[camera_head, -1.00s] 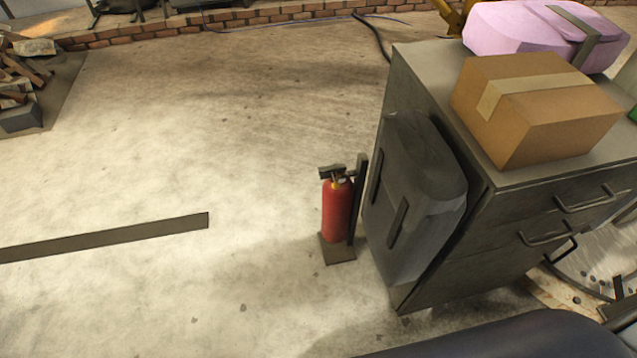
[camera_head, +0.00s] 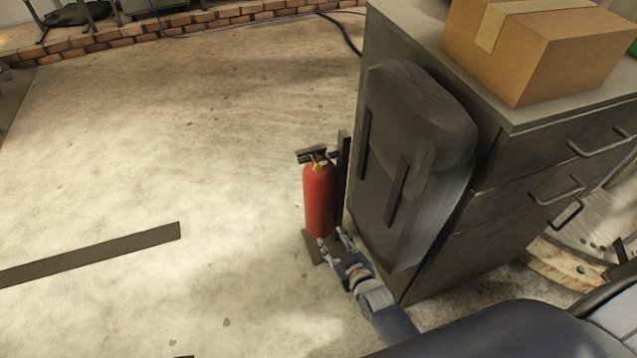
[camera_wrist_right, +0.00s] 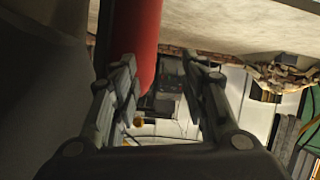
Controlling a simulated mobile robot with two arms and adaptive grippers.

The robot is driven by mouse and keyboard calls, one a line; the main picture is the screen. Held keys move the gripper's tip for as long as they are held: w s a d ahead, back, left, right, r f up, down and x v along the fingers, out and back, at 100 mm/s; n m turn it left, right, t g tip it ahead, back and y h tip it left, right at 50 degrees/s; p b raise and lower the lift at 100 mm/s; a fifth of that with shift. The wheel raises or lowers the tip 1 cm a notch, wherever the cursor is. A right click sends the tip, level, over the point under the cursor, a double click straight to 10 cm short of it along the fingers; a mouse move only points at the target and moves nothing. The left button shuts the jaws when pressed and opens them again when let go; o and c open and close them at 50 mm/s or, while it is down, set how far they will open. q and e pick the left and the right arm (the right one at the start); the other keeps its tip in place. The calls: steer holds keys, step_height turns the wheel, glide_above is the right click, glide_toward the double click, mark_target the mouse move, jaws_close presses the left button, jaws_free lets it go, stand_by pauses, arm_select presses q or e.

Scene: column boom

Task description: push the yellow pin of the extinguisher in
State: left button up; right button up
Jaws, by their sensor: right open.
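The red extinguisher (camera_head: 319,200) stands upright on a small dark stand (camera_head: 309,245) beside the cabinet. Its black handle (camera_head: 311,155) is on top, and the small yellow pin (camera_head: 319,166) shows just below it. My right gripper (camera_head: 333,243) is open near the lower end of the extinguisher, well below the pin. In the right wrist view the gripper (camera_wrist_right: 170,75) has its fingers spread, with the red cylinder (camera_wrist_right: 135,40) by the left finger; I cannot tell if they touch. The pin cannot be made out there. My left gripper is not in view.
A grey cabinet (camera_head: 480,150) with a dark grey pack (camera_head: 410,170) on its side stands close to the right of the extinguisher. A cardboard box (camera_head: 540,50) sits on top. The floor (camera_head: 180,150) to the left is open, with a dark strip (camera_head: 90,255).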

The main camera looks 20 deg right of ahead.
steer(key=w+r+t+b, duration=0.2)
steer(key=w+r+b, duration=0.1)
steer(key=w+r, duration=0.15)
steer(key=t+b, duration=0.2)
steer(key=t, duration=0.1)
glide_toward(318, 170)
steer(key=shift+h, duration=0.3)
steer(key=w+b, duration=0.1)
steer(key=w, duration=0.2)
steer(key=w+b, duration=0.1)
steer(key=w, duration=0.3)
steer(key=shift+a, duration=0.25)
steer(key=shift+w+b, duration=0.35)
steer(key=shift+w, duration=0.95)
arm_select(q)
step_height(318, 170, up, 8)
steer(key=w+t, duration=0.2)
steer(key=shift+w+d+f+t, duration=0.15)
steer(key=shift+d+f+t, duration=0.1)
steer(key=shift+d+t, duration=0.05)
arm_select(e)
steer(key=shift+r, duration=0.1)
steer(key=shift+c, duration=0.2)
jaws_close()
